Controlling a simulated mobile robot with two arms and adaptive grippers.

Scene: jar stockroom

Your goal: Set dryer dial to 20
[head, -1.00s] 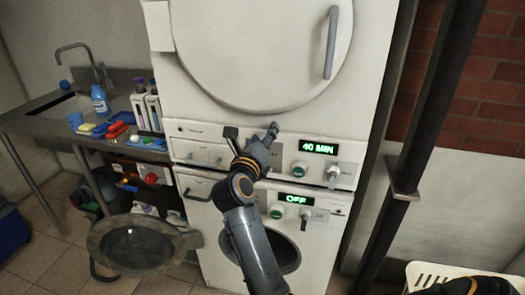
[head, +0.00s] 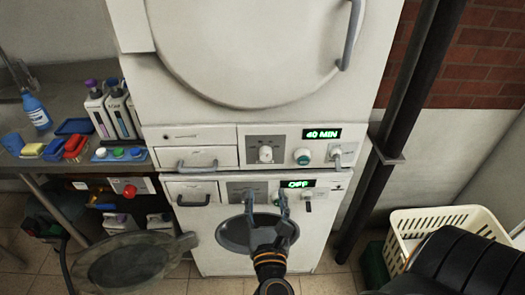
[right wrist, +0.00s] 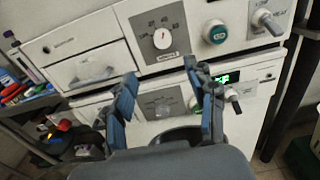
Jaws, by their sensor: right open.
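The upper machine's dial (head: 266,154) is a pale round knob on a grey plate, left of the green-lit display (head: 321,134) reading 40 MIN. In the right wrist view the dial (right wrist: 162,38) shows a small red mark near its top and numbers around it, too small to read surely. My right gripper (head: 266,196) is open and empty, in front of the lower machine's panel and below the dial in the picture. Its two fingers also show in the right wrist view (right wrist: 160,80), with the dial beyond them, apart. My left gripper is not in view.
A teal button (head: 302,157) and a lever handle (head: 337,155) sit right of the dial. The lower display (head: 298,184) reads OFF. A round door (head: 130,262) stands open at lower left. A white basket (head: 440,225) and dark pipe (head: 385,150) are at right.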

